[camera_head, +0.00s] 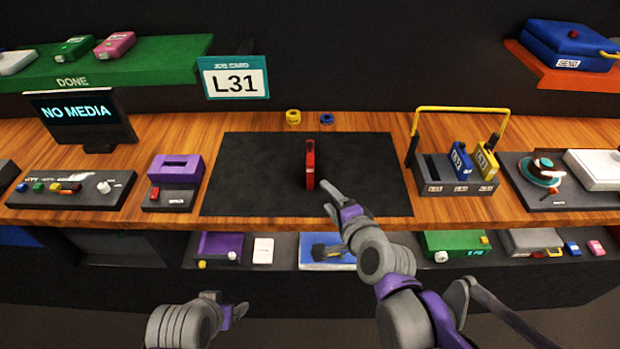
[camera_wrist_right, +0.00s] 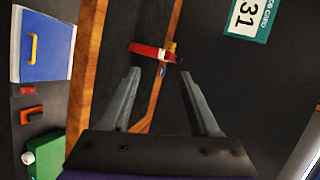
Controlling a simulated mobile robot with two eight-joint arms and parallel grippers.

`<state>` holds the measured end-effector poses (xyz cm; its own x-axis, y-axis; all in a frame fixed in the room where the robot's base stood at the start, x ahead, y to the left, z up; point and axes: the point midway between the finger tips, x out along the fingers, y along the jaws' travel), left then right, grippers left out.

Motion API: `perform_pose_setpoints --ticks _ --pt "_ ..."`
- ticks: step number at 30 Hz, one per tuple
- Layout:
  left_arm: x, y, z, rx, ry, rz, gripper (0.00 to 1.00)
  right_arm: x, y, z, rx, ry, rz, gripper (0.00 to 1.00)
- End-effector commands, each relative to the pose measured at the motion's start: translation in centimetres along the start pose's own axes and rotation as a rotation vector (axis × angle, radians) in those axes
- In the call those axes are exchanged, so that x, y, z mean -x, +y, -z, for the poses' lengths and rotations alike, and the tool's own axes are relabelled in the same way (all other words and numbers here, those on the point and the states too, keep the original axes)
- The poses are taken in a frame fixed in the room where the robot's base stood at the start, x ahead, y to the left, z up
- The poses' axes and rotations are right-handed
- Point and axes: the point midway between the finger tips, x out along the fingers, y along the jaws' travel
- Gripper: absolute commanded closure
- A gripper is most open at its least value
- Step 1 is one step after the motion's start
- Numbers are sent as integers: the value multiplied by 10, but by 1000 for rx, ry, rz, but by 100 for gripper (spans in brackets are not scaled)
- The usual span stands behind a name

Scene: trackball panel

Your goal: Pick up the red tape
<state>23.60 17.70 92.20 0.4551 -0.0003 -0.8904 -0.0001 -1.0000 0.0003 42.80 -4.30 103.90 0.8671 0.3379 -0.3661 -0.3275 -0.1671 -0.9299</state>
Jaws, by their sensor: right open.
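The red tape (camera_head: 310,168) stands upright on the dark mat (camera_head: 250,185) in the middle of the wooden counter. In the right wrist view the red tape (camera_wrist_right: 150,51) lies just beyond the fingertips. My right gripper (camera_head: 328,196) is just to the lower right of the tape, in front of it. In the wrist view my right gripper (camera_wrist_right: 160,73) has its fingers apart with nothing between them. My left gripper (camera_head: 238,311) hangs low in front of the counter, away from the tape; its jaw opening is unclear.
A yellow roll (camera_head: 293,117) and a blue roll (camera_head: 326,119) sit behind the mat. A slotted rack with a yellow handle (camera_head: 459,108) stands to the right. A purple-topped box (camera_head: 175,170) stands left. The mat around the tape is clear.

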Motion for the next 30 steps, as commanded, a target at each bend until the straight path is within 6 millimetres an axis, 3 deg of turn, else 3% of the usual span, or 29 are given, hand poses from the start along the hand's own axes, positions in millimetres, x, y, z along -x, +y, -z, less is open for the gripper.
perform_pose_setpoints --ticks 1,6,9,12,17,24,30 --pt "-19 0 -16 0 -12 0 18 -27 3 -8 -202 2 80 38" --pt "-49 0 -38 0 -26 0 18 -87 -6 -10 -943 8 350 38" --pt "-60 0 -46 0 -30 0 18 -109 3 -7 -1273 5 462 38" --pt "-67 0 -50 0 -33 0 18 -122 14 -4 -1489 3 537 38" --pt "-70 0 -52 0 -34 0 18 -132 20 0 -1632 4 590 38" --pt "-67 0 -51 0 -33 0 18 -163 6 15 -1639 5 595 38" --pt "-67 0 -50 0 -33 0 18 -177 0 20 -1636 4 592 38"
